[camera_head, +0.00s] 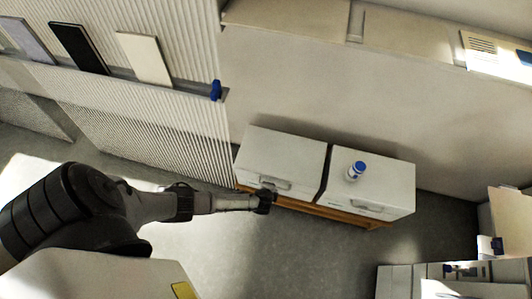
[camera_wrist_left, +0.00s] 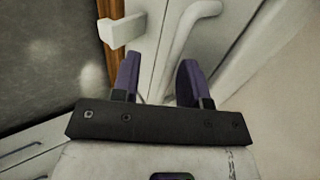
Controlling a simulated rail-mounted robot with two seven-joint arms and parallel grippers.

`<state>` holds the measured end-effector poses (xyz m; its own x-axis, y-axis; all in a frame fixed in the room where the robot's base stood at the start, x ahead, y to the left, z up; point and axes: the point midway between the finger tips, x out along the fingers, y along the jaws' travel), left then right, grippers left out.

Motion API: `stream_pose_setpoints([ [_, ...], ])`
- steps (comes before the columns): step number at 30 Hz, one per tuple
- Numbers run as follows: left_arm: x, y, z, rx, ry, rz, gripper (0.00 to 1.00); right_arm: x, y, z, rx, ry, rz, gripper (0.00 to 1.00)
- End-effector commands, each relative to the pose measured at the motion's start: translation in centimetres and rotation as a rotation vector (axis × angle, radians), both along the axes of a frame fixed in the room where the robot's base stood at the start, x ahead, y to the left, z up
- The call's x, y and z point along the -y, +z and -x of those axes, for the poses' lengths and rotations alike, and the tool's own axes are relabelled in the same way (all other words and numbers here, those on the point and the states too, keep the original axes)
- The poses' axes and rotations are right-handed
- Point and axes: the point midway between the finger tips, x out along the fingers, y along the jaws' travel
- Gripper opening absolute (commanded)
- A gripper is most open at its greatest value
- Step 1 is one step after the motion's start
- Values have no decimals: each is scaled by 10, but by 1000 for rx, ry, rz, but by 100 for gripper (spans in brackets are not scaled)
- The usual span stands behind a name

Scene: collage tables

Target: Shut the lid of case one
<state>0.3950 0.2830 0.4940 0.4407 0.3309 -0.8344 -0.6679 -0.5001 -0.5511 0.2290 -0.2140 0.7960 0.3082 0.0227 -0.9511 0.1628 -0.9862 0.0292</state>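Two white cases stand side by side on a low wooden stand, the left case (camera_head: 282,158) and the right case (camera_head: 372,178). I cannot tell which is case one, and both tops look flat and shut from here. Each has a handle on its front. My left gripper (camera_head: 266,201) is at the front of the left case, near its handle (camera_head: 272,184). In the left wrist view the two purple fingers (camera_wrist_left: 158,80) are apart with a gap between them. A white curved handle (camera_wrist_left: 205,10) and a white block (camera_wrist_left: 120,31) show just beyond them. My right gripper is out of view.
The wooden stand (camera_head: 322,208) shows below the cases. A ribbed wall with panels (camera_head: 150,125) is at left. Grey floor in front is clear; white boxes (camera_head: 450,283) sit at lower right.

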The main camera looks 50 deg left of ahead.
Motion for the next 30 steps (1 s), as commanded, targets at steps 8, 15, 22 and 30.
stream_pose_setpoints([
  [8, 20, 53, 25, -1, -1, 4, 38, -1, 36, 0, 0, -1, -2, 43],
  [15, 31, 84, 40, 1, 0, 2, 38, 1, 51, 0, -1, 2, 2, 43],
  [22, 37, 99, 48, 3, 0, 1, 38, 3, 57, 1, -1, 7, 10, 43],
  [30, 38, 101, 50, 2, -1, -1, 38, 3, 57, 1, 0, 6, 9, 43],
])
